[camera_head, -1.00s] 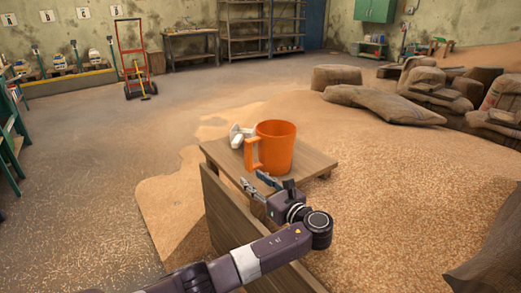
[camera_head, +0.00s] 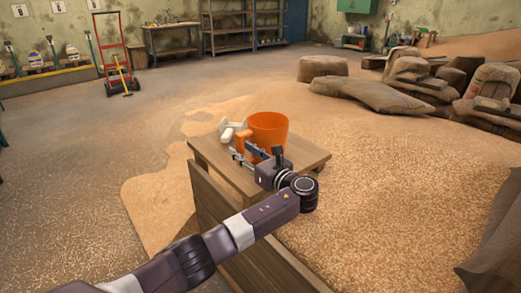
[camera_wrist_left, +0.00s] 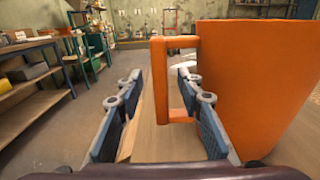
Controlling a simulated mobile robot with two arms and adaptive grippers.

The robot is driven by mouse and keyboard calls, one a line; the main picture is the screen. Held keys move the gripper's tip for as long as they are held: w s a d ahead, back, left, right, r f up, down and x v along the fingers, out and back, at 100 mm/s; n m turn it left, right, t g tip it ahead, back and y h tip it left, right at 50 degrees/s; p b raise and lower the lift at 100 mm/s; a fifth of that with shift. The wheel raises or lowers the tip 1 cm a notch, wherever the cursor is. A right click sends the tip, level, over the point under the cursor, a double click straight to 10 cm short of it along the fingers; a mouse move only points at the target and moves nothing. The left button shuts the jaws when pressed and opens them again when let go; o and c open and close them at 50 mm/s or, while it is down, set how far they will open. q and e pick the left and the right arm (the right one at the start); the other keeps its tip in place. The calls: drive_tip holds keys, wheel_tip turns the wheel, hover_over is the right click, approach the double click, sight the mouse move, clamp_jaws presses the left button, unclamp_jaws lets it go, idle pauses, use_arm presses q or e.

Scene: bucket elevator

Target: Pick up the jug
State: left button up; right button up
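The orange jug (camera_head: 268,131) stands upright on a small wooden platform (camera_head: 310,155). In the left wrist view the jug (camera_wrist_left: 250,85) fills the right side, and its handle (camera_wrist_left: 160,85) sticks out to the left. My left gripper (camera_head: 243,150) is at the jug's near left side, by the handle. In the left wrist view its fingers (camera_wrist_left: 155,110) are open, with the handle between them and a gap on the left. The right finger lies between the handle's bar and the jug body. My right gripper is not in view.
A wooden board (camera_head: 225,218) stands along the platform's near left side. Grain (camera_head: 400,190) spreads to the right, with several filled sacks (camera_head: 385,95) behind. The floor at left is clear.

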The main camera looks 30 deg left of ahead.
use_arm(q)
drive_tip(key=shift+a, duration=0.1)
drive_tip(key=shift+c, duration=0.6)
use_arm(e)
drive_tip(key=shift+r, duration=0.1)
use_arm(q)
clamp_jaws()
drive_tip(key=shift+r, duration=0.15)
drive_tip(key=shift+w+r, duration=0.1)
drive_tip(key=shift+r, duration=0.15)
wheel_tip(320, 180, up, 20)
drive_tip(key=p, duration=0.4)
drive_tip(key=shift+f, duration=0.25)
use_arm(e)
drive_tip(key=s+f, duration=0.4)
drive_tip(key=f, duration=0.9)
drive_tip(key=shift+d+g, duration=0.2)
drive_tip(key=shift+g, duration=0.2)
use_arm(q)
drive_tip(key=shift+f, duration=0.1)
